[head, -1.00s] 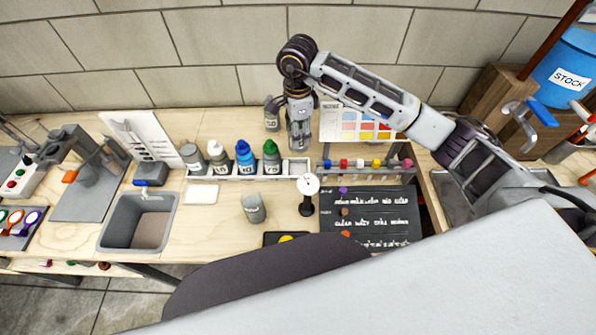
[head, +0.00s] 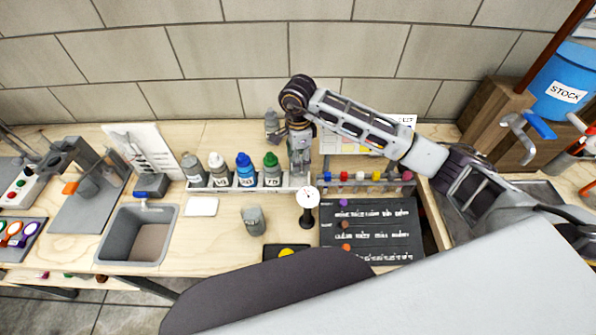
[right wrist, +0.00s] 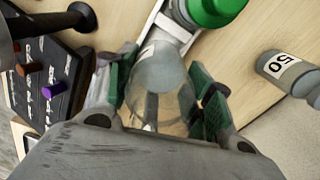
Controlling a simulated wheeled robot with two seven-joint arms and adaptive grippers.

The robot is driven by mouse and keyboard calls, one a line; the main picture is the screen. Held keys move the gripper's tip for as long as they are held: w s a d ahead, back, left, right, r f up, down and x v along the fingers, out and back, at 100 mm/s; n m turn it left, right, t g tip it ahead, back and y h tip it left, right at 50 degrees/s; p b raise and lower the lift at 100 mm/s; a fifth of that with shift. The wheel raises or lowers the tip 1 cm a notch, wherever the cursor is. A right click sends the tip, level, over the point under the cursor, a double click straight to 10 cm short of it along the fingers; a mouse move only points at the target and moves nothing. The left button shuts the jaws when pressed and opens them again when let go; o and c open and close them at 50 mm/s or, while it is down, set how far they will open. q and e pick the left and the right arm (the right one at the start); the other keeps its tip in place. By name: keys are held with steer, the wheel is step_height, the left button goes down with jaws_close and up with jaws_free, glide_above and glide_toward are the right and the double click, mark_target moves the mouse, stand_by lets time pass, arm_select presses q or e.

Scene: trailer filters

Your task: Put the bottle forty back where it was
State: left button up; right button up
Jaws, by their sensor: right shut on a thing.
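My right gripper (head: 299,148) is shut on a grey, partly see-through bottle (head: 300,163) at the right end of the bottle row. In the right wrist view, the green-padded fingers (right wrist: 166,92) close on both sides of this bottle (right wrist: 160,68); its number is not readable. The bottle looks upright over the end slot of the white rack (head: 282,187). I cannot tell whether its base touches the slot. The green-capped bottle (head: 272,170) stands just left of it. My left gripper is out of view.
Grey, white and blue-capped bottles (head: 246,170) stand further left in the rack. A bottle marked 50 (right wrist: 290,72) stands behind it. A grey cup (head: 254,221) and a round white dial (head: 307,197) are in front. Small paint pots (head: 360,177) are to the right.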

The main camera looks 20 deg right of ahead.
step_height(320, 180, down, 2)
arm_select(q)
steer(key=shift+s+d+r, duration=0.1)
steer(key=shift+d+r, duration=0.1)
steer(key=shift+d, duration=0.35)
arm_select(e)
steer(key=shift+f, duration=0.35)
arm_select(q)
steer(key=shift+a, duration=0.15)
arm_select(e)
steer(key=shift+f, duration=0.1)
